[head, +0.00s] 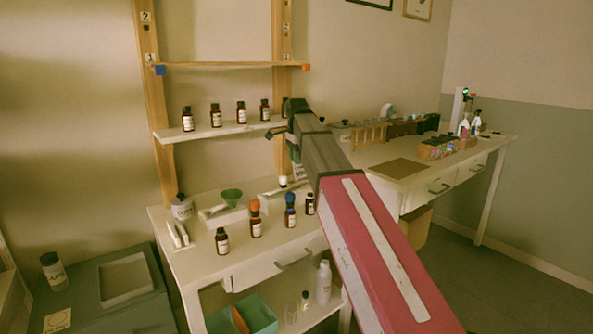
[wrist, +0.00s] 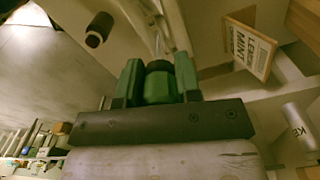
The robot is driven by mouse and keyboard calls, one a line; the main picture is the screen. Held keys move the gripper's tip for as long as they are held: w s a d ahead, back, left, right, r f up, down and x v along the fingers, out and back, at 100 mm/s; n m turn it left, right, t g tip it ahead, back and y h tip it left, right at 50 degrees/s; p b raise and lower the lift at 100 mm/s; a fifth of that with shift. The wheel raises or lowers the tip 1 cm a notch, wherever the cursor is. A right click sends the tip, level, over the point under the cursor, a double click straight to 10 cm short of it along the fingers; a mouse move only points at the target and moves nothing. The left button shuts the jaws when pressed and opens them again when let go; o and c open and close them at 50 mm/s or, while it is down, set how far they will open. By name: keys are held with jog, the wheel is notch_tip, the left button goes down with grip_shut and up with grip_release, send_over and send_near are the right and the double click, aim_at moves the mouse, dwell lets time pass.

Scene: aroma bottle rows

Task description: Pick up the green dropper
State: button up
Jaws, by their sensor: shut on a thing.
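My gripper (wrist: 157,68) has green fingers on either side of a green piece with a dark end, the green dropper (wrist: 158,88), in the wrist view. The fingers are shut on it. In the head view my gripper (head: 293,150) is in front of the shelf post, above the back of the white table; the dropper cannot be made out there. A bottle with an orange dropper (head: 254,205) and one with a blue dropper (head: 290,199) stand upright on the table, below my gripper.
Dark bottles (head: 241,113) stand in a row on the shelf (head: 205,132) behind. A green funnel (head: 232,196) and other dark bottles (head: 222,241) are on the white table (head: 190,262). A labelled card (wrist: 250,47) and a dark bottle (wrist: 98,29) are near my gripper in the wrist view.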

notch_tip(320, 180, up, 9)
jog(key=shift+f, duration=0.1)
dwell(0.6)
